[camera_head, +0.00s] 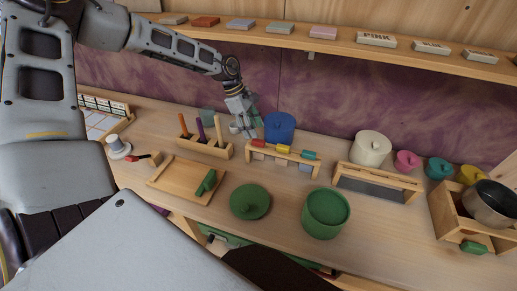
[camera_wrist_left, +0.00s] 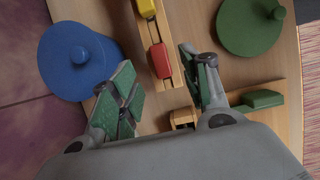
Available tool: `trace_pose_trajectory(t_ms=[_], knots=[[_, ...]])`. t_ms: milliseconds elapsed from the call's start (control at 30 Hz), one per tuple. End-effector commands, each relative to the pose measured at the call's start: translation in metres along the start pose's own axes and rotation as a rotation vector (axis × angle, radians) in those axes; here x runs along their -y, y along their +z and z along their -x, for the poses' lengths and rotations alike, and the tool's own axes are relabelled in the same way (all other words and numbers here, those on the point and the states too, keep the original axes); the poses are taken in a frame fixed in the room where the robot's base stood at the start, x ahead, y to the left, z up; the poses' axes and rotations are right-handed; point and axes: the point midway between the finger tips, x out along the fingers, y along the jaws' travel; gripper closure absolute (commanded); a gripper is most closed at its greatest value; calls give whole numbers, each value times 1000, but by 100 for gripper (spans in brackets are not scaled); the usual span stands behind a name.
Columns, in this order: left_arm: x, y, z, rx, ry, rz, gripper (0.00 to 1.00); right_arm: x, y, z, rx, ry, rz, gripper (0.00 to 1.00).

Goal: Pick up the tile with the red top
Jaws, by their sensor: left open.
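A flat tile with a red top (camera_head: 205,21) lies on the wall shelf in the head view, between a grey tile and a purple-grey tile. My left gripper (camera_head: 245,126) is well below the shelf, pointing down over the worktop beside the blue lidded pot. In the left wrist view my left gripper (camera_wrist_left: 162,92) has its green-padded fingers apart with nothing held. A red block (camera_wrist_left: 160,57) on a wooden rack appears just beyond the fingers; it also shows in the head view (camera_head: 257,143). My right gripper is not in view.
The shelf (camera_head: 340,47) holds several other tiles, some lettered. Below stand the blue pot (camera_head: 279,127), a peg rack (camera_head: 205,147), a wooden tray (camera_head: 165,178), a green pot (camera_head: 325,213) and a green lid (camera_head: 250,201). Some worktop is bare in front of the racks.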

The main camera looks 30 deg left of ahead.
Motion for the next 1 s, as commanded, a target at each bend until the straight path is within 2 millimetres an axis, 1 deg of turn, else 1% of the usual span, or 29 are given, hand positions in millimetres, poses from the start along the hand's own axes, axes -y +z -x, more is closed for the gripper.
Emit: trace_pose_trajectory(t_ms=[333, 667, 800, 1000], knots=[[1, -3, -19, -1, -3, 1, 54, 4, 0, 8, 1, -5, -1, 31], [1, -4, -41, -1, -1, 0, 54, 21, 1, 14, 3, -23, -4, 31], [1, -4, -48, 0, -1, 0, 54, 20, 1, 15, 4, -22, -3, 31], [1, -4, -50, 0, 1, 0, 54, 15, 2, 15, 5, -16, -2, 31]])
